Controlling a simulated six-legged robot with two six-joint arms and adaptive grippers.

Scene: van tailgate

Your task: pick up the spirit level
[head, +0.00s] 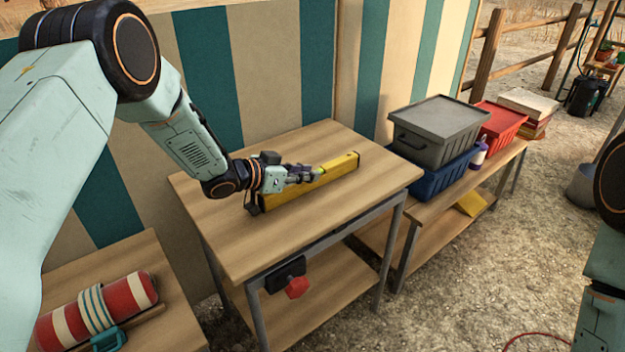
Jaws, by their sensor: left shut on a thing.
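The yellow spirit level (335,170) lies lengthwise over the top of the wooden workbench (240,235), its far end pointing to the back right. My left gripper (312,174) is at the middle of the level and shut on it. The gripper and wrist hide part of the level's upper side. I cannot tell whether the level touches the bench top or is slightly raised. My right arm shows only in part at the right edge, and its gripper is out of view.
A grey lidded crate (437,122) sits on a blue crate (440,178) on the bench to the right, beside a red crate (500,120) and a purple bottle (480,152). A red-and-white striped roll (130,293) lies at lower left. A striped wall stands behind.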

